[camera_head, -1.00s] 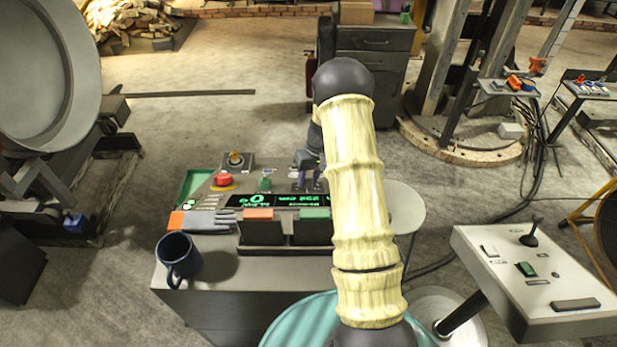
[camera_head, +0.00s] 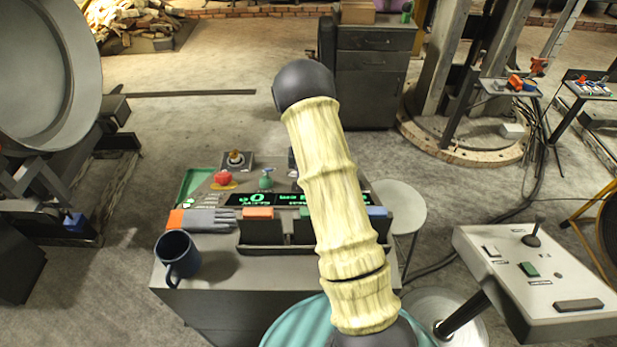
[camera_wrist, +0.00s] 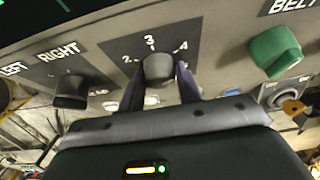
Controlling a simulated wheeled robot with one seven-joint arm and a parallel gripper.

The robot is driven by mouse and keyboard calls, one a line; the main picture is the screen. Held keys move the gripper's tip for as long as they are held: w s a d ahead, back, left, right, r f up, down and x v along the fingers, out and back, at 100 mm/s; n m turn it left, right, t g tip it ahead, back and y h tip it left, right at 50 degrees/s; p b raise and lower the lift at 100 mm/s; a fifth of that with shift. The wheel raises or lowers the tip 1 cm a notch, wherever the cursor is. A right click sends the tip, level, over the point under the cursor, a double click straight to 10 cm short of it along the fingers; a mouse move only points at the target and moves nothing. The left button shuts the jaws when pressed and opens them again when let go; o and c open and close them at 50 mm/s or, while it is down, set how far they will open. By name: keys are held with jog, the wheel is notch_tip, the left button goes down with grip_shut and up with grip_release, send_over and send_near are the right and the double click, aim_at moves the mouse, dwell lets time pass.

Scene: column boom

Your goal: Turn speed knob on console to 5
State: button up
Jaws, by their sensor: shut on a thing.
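The console (camera_head: 222,292) stands in front of me, with a green-lit display (camera_head: 275,199) on its sloped panel. In the wrist view, the dark round speed knob (camera_wrist: 158,68) sits on a black plate marked 2, 3 and 4. The 3 is straight above the knob; 5 is not visible. My gripper (camera_wrist: 161,88) is shut on the knob, one purple-grey finger on each side. The knob's pointer direction cannot be told. In the head view my arm hides the knob and nearly all of the gripper.
A black knob (camera_wrist: 70,90) marked LEFT and RIGHT and a green knob (camera_wrist: 275,52) near a BELT label flank the speed knob. A red button (camera_head: 222,178), gloves (camera_head: 208,219), a dark blue mug (camera_head: 178,257) and a bin row (camera_head: 262,231) are on the console. A stool (camera_head: 398,205) stands right.

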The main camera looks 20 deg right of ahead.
jog(key=m, duration=0.1)
jog(key=m+g+h, duration=0.1)
jog(key=m, duration=0.1)
jog(key=m+h, duration=0.1)
jog(key=shift+w+a+m, duration=0.2)
jog(key=shift+a+m, duration=0.05)
jog(key=shift+m, duration=0.15)
jog(key=m+g+h+b, duration=0.1)
jog(key=m, duration=0.2)
jog(key=shift+w+f+g+b, duration=0.1)
jog(key=shift+f+g+b, duration=0.05)
jog(key=shift+g+b, duration=0.2)
jog(key=shift+m+g+h+b, duration=0.35)
jog(key=shift+m+g, duration=0.2)
jog(key=shift+m, duration=0.65)
jog(key=o, duration=1)
jog(key=shift+a, duration=0.1)
jog(key=shift+c, duration=0.2)
